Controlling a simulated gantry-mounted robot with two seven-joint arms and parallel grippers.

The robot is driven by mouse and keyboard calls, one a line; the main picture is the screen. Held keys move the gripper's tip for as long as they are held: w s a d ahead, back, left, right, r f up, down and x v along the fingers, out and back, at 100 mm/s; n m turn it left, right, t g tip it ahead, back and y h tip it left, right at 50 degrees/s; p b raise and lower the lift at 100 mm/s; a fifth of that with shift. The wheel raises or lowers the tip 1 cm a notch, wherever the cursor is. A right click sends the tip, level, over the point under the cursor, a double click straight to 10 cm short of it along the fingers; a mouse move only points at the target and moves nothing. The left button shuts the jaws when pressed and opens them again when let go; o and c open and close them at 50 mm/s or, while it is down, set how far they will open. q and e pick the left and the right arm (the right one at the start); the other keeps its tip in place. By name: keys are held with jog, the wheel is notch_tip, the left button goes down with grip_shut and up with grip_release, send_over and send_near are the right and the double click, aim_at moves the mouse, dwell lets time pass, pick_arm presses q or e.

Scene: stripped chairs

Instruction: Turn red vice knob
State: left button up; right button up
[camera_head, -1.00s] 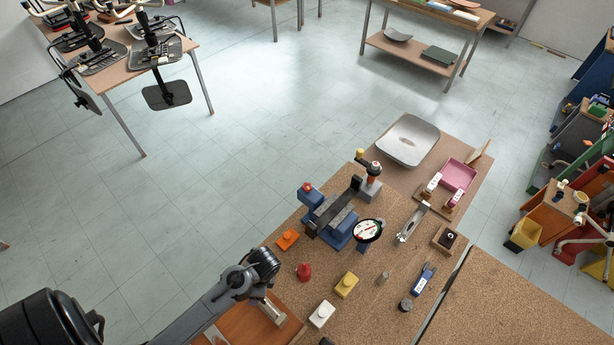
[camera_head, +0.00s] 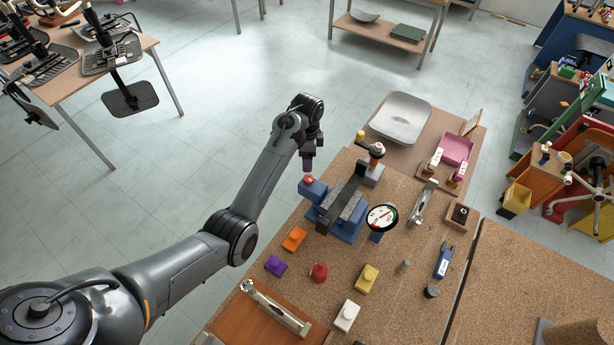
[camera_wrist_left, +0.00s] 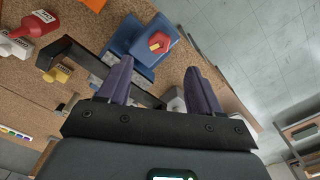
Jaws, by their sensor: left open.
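The blue vice (camera_head: 345,226) with dark jaws stands on the cork-topped bench. Its red knob (camera_head: 308,179) sits on the blue block at the vice's left end. In the left wrist view the red, roughly hexagonal knob (camera_wrist_left: 158,41) is in full sight on the blue block (camera_wrist_left: 140,48). My left gripper (camera_head: 308,163) is just above and behind the knob in the head view. In the left wrist view its two purple fingers (camera_wrist_left: 158,78) are wide apart with nothing between them, and the knob lies beyond their tips, not touched. My right gripper is not in view.
A round dial (camera_head: 382,218) stands beside the vice. Coloured blocks, including an orange one (camera_head: 294,238) and a yellow one (camera_head: 367,278), lie in front. A grey tray (camera_head: 402,114) is at the back. Left of the bench is open floor.

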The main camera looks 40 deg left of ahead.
aim_at(307, 178)
pick_arm(q)
notch_tip(307, 178, down, 10)
jog(key=shift+f, duration=0.1)
dwell(0.4)
jog(key=shift+c, duration=0.4)
jog(key=c, duration=1)
